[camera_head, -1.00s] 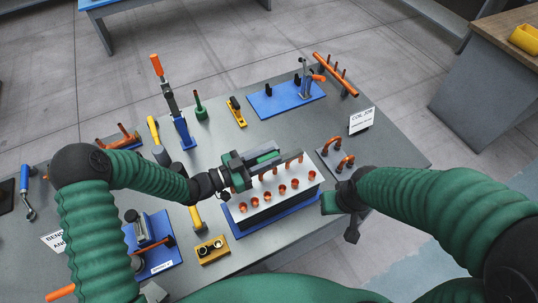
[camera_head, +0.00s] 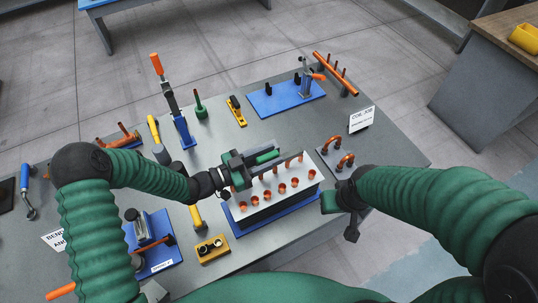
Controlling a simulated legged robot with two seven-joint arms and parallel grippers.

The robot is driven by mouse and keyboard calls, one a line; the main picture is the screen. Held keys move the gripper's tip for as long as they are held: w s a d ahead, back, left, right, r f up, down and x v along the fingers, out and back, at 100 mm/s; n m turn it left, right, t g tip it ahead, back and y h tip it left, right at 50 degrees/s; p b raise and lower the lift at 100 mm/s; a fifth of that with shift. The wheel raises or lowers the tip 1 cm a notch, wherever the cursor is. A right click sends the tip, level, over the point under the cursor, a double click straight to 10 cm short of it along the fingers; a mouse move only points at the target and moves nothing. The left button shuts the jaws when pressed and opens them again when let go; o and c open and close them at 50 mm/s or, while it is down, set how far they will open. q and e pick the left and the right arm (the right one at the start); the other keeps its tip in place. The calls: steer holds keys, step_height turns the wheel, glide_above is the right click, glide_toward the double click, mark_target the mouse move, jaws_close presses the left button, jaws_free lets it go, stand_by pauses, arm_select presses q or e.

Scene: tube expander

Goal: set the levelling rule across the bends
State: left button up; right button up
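The levelling rule (camera_head: 292,160) is a thin grey bar reaching right from my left gripper (camera_head: 262,160). It runs over the back row of copper tubes on a white-topped block (camera_head: 250,213). The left gripper appears shut on the rule near its left end; its fingers partly hide the grip. I cannot tell whether the rule touches the copper. Open copper ends (camera_head: 281,188) stand in the front row. Two copper U-bends (camera_head: 345,160) stand on a small grey plate right of the block. My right gripper (camera_head: 340,213) hangs at the block's right front; its opening is unclear.
The block sits on a blue base (camera_head: 278,218) on the grey table (camera_head: 290,243). A yellow holder (camera_head: 212,250) stands in front left. Behind are a blue clamp stand (camera_head: 183,130), a yellow tool (camera_head: 236,111) and a blue fixture (camera_head: 285,98). A sign (camera_head: 362,120) stands at right.

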mark_target(257, 161)
arm_select(q)
steer(key=shift+a, duration=0.15)
steer(key=shift+v, duration=1.5)
steer(key=shift+s+a, duration=0.1)
steer(key=o, duration=0.6)
steer(key=shift+c, duration=0.2)
steer(key=shift+o, duration=0.5)
steer(key=o, duration=0.3)
steer(key=o, duration=0.4)
